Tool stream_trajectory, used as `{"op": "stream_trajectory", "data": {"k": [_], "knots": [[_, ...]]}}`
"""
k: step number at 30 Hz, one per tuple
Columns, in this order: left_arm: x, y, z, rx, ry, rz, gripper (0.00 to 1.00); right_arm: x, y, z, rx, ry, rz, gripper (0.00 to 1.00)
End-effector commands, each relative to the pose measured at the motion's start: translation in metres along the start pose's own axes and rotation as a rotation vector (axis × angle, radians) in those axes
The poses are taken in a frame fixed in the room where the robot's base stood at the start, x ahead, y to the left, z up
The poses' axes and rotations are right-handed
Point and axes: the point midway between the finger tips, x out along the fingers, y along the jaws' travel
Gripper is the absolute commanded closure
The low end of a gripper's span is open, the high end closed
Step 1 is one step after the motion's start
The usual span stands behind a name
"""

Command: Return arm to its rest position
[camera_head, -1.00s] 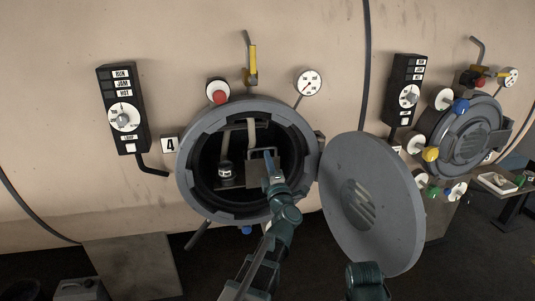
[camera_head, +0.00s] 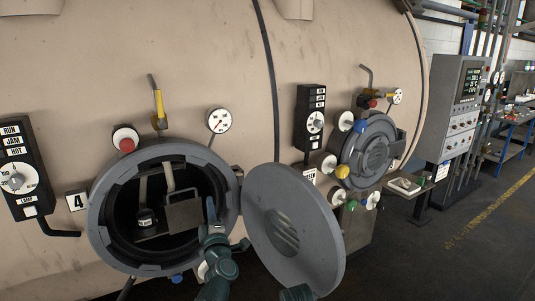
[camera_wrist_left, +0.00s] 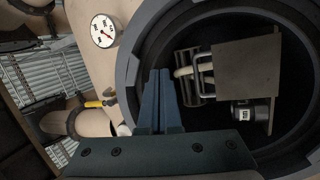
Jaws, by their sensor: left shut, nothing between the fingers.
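My left gripper (camera_head: 211,212) is shut and empty. It sits in front of the lower right part of the open round port (camera_head: 100,235) of the machine, near the hinge side of the open door (camera_head: 285,240). In the left wrist view its two blue fingers (camera_wrist_left: 160,75) lie together, with the port's grey rim (camera_wrist_left: 128,70) around and behind them. Inside the port are a metal plate (camera_head: 184,215) and a small dark cylinder with a white label (camera_head: 146,218). They also show in the left wrist view as the plate (camera_wrist_left: 250,65) and cylinder (camera_wrist_left: 252,113). My right gripper is not in view.
The open door stands close to the right of my left arm. A second port (camera_head: 368,150) with coloured knobs is shut further right. A gauge (camera_head: 219,121), a yellow-handled valve (camera_head: 159,105) and a control box (camera_head: 20,170) sit on the tan vessel.

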Motion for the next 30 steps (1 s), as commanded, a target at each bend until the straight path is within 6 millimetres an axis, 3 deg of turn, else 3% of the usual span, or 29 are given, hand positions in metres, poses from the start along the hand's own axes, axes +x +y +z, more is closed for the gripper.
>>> {"op": "stream_trajectory", "data": {"k": [3, 6, 9, 12, 16, 21, 30], "knots": [[-0.01, -0.014, 0.049, 0.171, -0.26, -0.04, 1.0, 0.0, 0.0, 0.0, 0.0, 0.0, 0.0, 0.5], [-0.03, -0.037, 0.086, 0.33, -0.48, -0.092, 1.0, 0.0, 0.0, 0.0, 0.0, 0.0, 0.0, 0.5], [-0.058, -0.068, 0.111, 0.49, -0.693, -0.161, 1.0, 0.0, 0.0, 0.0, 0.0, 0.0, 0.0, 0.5], [-0.093, -0.104, 0.123, 0.646, -0.899, -0.252, 1.0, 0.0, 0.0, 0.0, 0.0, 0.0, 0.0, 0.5], [-0.144, -0.15, 0.116, 0.838, -1.15, -0.399, 1.0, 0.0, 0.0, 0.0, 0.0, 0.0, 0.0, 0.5], [-0.202, -0.19, 0.084, 1.014, -1.4, -0.594, 1.0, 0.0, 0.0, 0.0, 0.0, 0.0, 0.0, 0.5], [-0.273, -0.214, 0.017, 1.177, -1.685, -0.905, 1.0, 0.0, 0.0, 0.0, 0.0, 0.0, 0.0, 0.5]]}}
